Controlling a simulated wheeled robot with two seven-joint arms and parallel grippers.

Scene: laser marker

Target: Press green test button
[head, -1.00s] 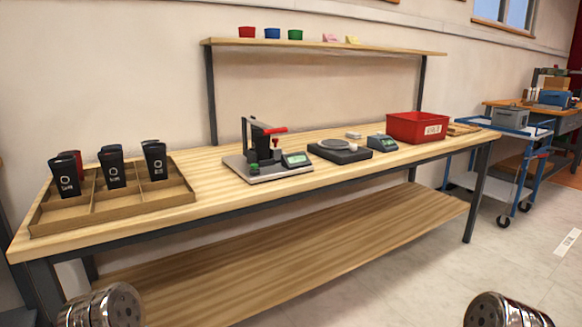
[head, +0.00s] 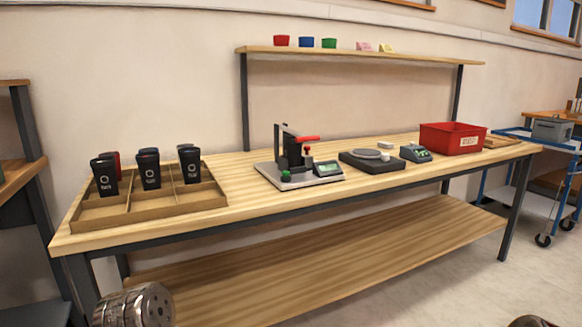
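The wooden workbench (head: 235,170) stands ahead of me. A test fixture (head: 298,170) with a grey base plate, a dark upright frame and a red lever sits near its middle. A green button (head: 286,176) is at the front left of the fixture's base. A small unit with a lit green screen (head: 327,169) is at the fixture's right. Round metal parts of my arms show at the bottom edge, at left and right. No gripper fingers are in view, and nothing touches the fixture.
A divided cardboard tray (head: 150,211) with several dark cups is at the bench's left. A black scale (head: 372,165), a small meter (head: 416,153) and a red bin (head: 452,138) stand right of the fixture. A shelf (head: 350,55) runs above. A blue cart (head: 561,200) is at right.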

